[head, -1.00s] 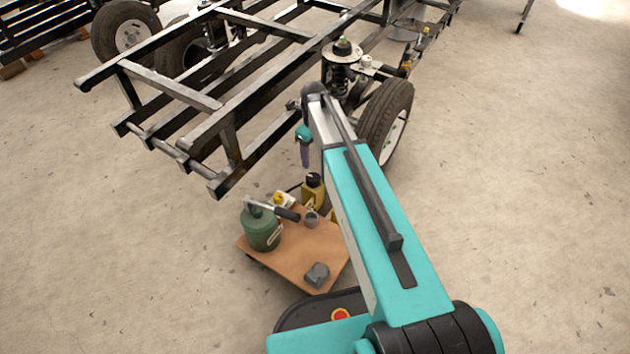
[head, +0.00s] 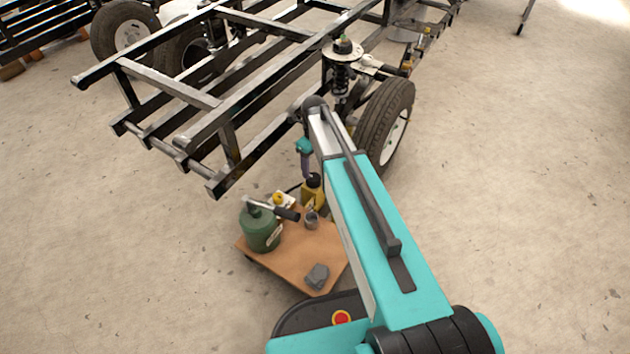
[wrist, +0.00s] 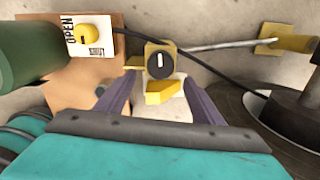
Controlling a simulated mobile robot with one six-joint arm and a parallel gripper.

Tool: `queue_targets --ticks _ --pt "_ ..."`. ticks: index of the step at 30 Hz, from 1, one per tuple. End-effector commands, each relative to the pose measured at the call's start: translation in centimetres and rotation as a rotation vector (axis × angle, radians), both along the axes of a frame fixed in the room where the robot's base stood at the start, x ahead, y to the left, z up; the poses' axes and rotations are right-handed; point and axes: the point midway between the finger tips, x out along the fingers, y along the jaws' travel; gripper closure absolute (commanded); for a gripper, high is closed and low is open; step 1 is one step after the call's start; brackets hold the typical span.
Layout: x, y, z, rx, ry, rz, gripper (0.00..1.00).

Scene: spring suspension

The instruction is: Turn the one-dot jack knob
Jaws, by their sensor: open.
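A yellow jack-like body (head: 313,197) with a black top stands at the back of the wooden board, below my gripper (head: 308,168). In the wrist view its black round knob (wrist: 160,61) has one short white mark on top. A yellow wedge-shaped piece (wrist: 163,93) shows just in front of it. My gripper (wrist: 160,88) is open, its purple fingers on either side of the wedge, with the black knob just beyond the tips. Contact cannot be told. A second, yellow knob (wrist: 88,34) sits on a white "OPEN" plate (wrist: 103,50) to the left. I cannot make out dots.
The wooden board (head: 285,262) holds a green canister (head: 260,230), a grey cup (head: 311,221) and a grey block (head: 317,275). A black cable (wrist: 205,60) and a metal rod (wrist: 217,44) run right. The steel frame (head: 228,150) and wheel (head: 385,125) stand close behind.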

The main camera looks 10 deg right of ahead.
Motion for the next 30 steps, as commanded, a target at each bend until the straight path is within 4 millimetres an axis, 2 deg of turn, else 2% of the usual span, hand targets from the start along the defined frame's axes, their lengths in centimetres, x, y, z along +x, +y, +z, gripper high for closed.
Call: queue_targets --ticks 1,6,15,21,30 --pt "0.0 0.0 -1.1 0.0 0.001 0.0 0.38" --pt "0.0 0.0 -3.6 0.0 0.0 0.0 0.38" --pt "0.0 0.0 -7.2 0.0 0.0 0.0 0.38" --pt "0.0 0.0 -8.0 0.0 0.0 0.0 0.38" --pt "0.0 0.0 -8.0 0.001 -0.001 0.0 0.38"
